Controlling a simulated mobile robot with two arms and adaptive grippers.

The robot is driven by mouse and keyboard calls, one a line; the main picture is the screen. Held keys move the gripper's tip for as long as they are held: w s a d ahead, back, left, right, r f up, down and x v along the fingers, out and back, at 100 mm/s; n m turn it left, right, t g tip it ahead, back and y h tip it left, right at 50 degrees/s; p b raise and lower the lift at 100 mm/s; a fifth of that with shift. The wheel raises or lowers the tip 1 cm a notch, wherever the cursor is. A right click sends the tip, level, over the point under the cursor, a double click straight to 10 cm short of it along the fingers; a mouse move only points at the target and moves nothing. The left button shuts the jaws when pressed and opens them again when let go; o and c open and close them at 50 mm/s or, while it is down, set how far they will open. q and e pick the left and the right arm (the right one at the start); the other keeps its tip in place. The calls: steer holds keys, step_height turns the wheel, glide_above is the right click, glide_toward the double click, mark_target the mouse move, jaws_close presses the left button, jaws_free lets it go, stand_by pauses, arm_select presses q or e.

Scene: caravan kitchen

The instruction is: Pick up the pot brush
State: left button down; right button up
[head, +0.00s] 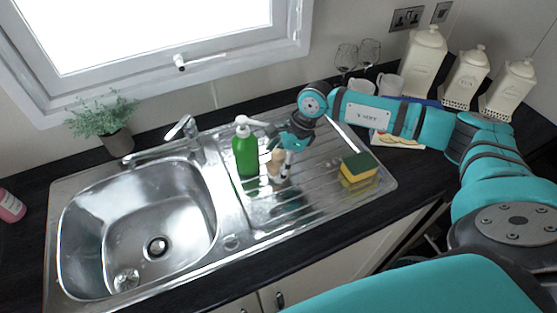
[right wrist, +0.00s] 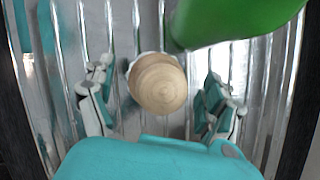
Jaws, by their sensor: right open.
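The pot brush shows a round, pale wooden knob (right wrist: 158,84) from above in the right wrist view, with a bit of white at its edge. In the head view the pot brush (head: 275,160) stands on the ribbed drainer, just right of the green bottle, partly hidden by my gripper. My right gripper (head: 283,168) is open above the drainer. In the right wrist view its fingers (right wrist: 157,98) are on either side of the knob, with a visible gap on both sides. My left gripper is not in view.
A green soap bottle (head: 245,152) with a white pump stands close beside the brush. A yellow and green sponge (head: 358,174) lies to the right on the drainer (head: 300,207). The sink basin (head: 130,225) is left, with a tap (head: 183,130) behind. Cream canisters (head: 424,60) stand at back right.

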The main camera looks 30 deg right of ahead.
steer(key=shift+a+f, duration=0.1)
steer(key=shift+f, duration=0.2)
steer(key=c, duration=1.2)
steer(key=shift+c, duration=0.3)
steer(key=shift+w+r, duration=0.1)
steer(key=shift+r, duration=0.1)
